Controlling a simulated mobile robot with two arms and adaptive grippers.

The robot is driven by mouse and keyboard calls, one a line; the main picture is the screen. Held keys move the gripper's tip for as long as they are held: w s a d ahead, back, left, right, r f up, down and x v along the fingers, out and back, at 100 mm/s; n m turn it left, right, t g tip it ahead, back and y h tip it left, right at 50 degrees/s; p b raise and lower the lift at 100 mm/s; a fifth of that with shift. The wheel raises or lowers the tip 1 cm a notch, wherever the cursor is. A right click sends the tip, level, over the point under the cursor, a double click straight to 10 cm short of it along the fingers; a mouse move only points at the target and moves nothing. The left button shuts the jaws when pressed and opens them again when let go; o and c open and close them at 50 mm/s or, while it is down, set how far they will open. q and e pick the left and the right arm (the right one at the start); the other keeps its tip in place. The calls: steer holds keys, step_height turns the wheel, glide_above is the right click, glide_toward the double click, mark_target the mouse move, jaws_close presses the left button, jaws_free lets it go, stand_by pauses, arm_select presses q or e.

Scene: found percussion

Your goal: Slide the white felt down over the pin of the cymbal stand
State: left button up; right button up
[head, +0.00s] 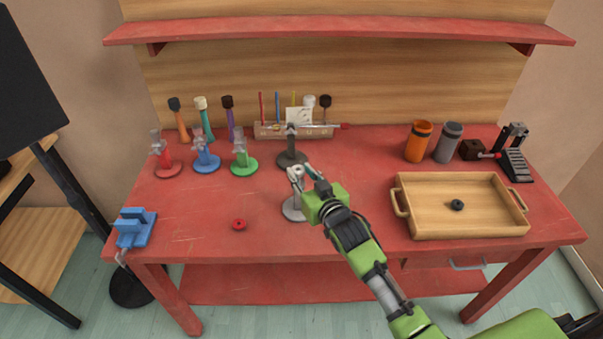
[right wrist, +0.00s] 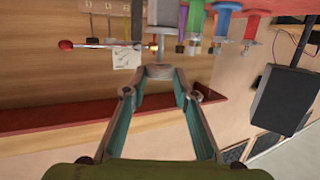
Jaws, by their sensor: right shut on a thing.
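My right gripper (head: 302,174) reaches in from the lower right and is shut on a small pale round piece, which looks like the white felt (right wrist: 160,72). In the right wrist view, the piece sits between the two fingertips. In the head view, the gripper is above a stand with a light grey round base (head: 293,209). The gripper hides much of this stand's upper part, so I cannot tell whether the felt touches a pin. A darker grey stand (head: 291,158) is just behind. My left gripper is not in view.
Red, blue and green stands (head: 240,164) stand at left. A red disc (head: 239,224) lies in front. A wooden tray (head: 409,225) holding a black disc (head: 457,204) is at right. Orange (head: 418,142) and grey cups stand behind it. A blue clamp (head: 135,228) sits at the left edge.

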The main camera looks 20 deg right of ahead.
mark_target(302, 185)
steer(key=shift+f+b, duration=1.2)
steer(key=shift+f, duration=0.75)
steer(key=o, duration=0.7)
steer(key=shift+o, duration=0.2)
steer(key=v, duration=1.2)
